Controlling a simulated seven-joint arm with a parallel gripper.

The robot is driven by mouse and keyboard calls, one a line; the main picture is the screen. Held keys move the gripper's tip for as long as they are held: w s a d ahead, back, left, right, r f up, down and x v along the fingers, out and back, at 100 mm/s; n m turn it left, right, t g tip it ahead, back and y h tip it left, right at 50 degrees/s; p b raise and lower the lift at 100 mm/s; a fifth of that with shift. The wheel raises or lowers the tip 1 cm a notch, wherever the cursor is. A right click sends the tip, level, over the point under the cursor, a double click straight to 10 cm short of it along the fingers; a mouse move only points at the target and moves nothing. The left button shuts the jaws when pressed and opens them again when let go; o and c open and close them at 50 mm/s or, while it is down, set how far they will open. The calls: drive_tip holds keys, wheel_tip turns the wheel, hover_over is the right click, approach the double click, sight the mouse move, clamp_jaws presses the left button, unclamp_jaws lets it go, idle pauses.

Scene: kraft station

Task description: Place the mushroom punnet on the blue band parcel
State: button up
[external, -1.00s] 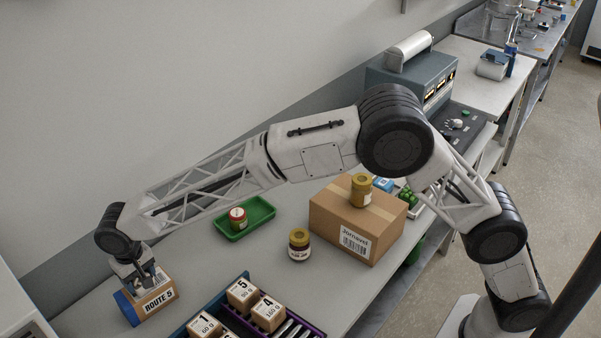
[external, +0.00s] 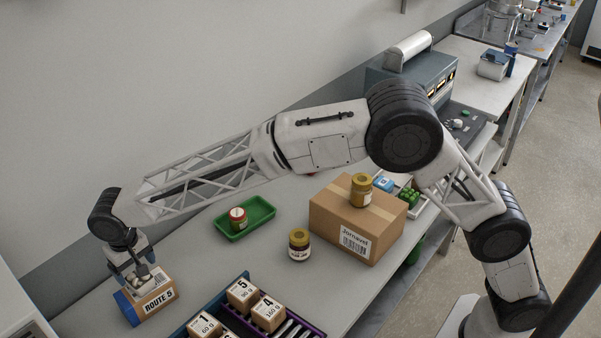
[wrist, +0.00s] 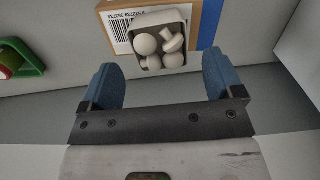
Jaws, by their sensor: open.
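The mushroom punnet (wrist: 163,62), a pale tray with several white mushrooms, sits on top of the blue band parcel (wrist: 121,20).
A green tray (external: 262,222) holds a small red jar. A divided rack (external: 312,332) with numbered boxes sits at the front.

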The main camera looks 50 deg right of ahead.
wheel_tip(320, 180, up, 8)
idle(0.4)
idle(0.7)
